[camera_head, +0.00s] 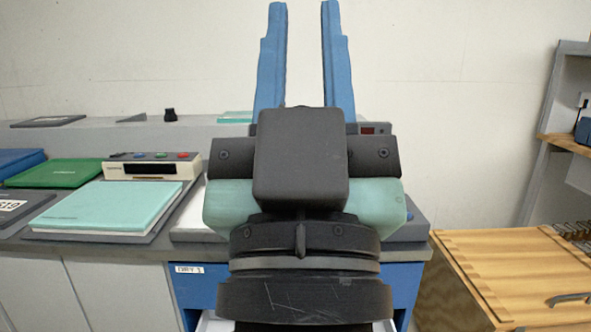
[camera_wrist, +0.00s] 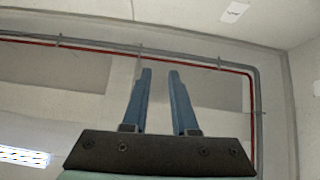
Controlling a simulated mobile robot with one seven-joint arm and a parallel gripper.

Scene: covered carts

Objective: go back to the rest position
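My gripper (camera_head: 304,8) stands upright in the middle of the head view, its two blue fingers pointing up in front of the white wall. The fingers are apart with nothing between them, so it is open and empty. In the wrist view my gripper (camera_wrist: 160,72) also shows spread fingers, with the upper wall and ceiling behind them. My gripper and wrist hide part of the counter behind.
A grey counter (camera_head: 90,244) holds a teal book (camera_head: 108,206), a green book (camera_head: 55,173) and a beige device (camera_head: 150,167) with coloured buttons. A blue drawer unit (camera_head: 195,290) is below. A wooden cart (camera_head: 500,265) stands at right, beside a shelf (camera_head: 565,145).

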